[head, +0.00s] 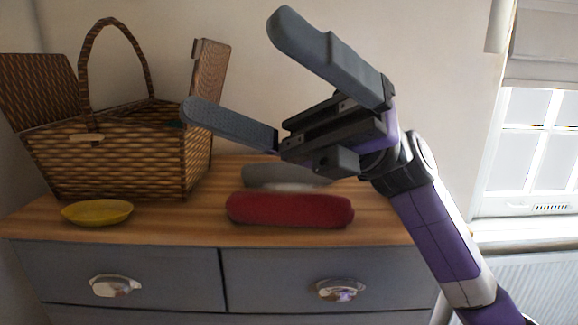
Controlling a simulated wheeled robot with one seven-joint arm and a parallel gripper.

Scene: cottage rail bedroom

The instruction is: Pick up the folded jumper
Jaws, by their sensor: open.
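A red, rounded, soft-looking bundle (290,210) lies lengthwise near the front edge of the wooden dresser top. A grey, similarly rounded bundle (280,176) lies just behind it, partly hidden by the red one. Either could be the folded jumper; the view does not settle which. My gripper (238,68) is open and empty. Its two grey fingers point up and to the left, spread wide apart. It shows above and in front of the bundles, touching neither.
A wicker picnic basket (120,160) with raised lid flaps and a tall handle stands on the left of the dresser top (170,225). A yellow dish (97,212) sits before it. A wall is behind; a window (535,140) and radiator (535,270) are at right.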

